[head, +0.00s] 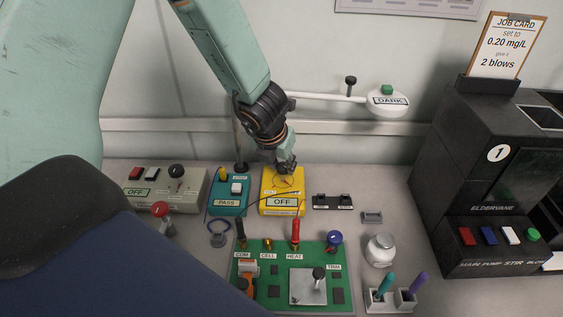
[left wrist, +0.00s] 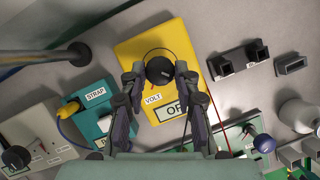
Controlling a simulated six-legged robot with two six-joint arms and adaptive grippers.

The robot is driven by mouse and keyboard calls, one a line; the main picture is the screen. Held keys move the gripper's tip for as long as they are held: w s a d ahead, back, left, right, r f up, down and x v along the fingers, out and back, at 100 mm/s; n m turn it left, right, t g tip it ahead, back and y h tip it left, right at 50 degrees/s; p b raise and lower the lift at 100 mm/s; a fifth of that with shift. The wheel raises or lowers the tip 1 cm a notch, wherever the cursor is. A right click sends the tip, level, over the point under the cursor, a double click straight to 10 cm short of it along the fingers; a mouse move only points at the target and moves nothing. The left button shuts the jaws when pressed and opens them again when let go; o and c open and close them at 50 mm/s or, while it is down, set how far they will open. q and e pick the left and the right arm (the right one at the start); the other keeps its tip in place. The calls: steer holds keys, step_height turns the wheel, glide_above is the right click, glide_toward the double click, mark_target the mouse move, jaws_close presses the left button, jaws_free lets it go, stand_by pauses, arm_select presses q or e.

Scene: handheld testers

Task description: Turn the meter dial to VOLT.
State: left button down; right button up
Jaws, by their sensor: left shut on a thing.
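The yellow meter (head: 268,188) stands on the bench, and its window reads OFF in the head view. In the left wrist view the meter (left wrist: 131,48) fills the middle, with a VOLT label (left wrist: 153,99) to the lower left of its round black dial (left wrist: 159,66). My left gripper (head: 286,167) comes down from above onto the meter. In the left wrist view, its fingers (left wrist: 160,75) are shut on the dial, one on each side. In the head view the gripper hides most of the dial. My right gripper is in neither view.
A teal tester reading PASS (head: 226,202) stands close to the meter's left. A green circuit board (head: 262,287) lies in front. A black block (head: 331,202) and a white jar (head: 380,251) are to the right. The black ELDERVANE machine (head: 473,190) stands far right.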

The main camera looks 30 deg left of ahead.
arm_select(q)
steer(key=m+p, duration=0.1)
steer(key=m+h+p, duration=0.1)
steer(key=m+p, duration=0.1)
steer(key=shift+a+r, duration=0.15)
steer(key=shift+a, duration=0.05)
steer(key=shift+m+h+p, duration=0.5)
steer(key=shift+m+p, duration=0.3)
steer(key=shift+m, duration=0.4)
steer(key=m+p, duration=0.2)
steer(key=m+g+h+p, duration=0.1)
steer(key=m+p, duration=0.3)
steer(key=shift+w+a+h+p, duration=0.2)
steer(key=shift+a+h+p, duration=0.1)
steer(key=shift+h+p, duration=0.1)
steer(key=shift+w+m+g+h+p, duration=0.1)
steer(key=shift+m+g+h+p, duration=0.2)
steer(key=shift+m+g+p, duration=0.65)
steer(key=shift+w+a+m+h, duration=0.1)
steer(key=shift+m+h, duration=0.2)
steer(key=shift+m, duration=1.15)
steer(key=c, duration=1)
jaws_free()
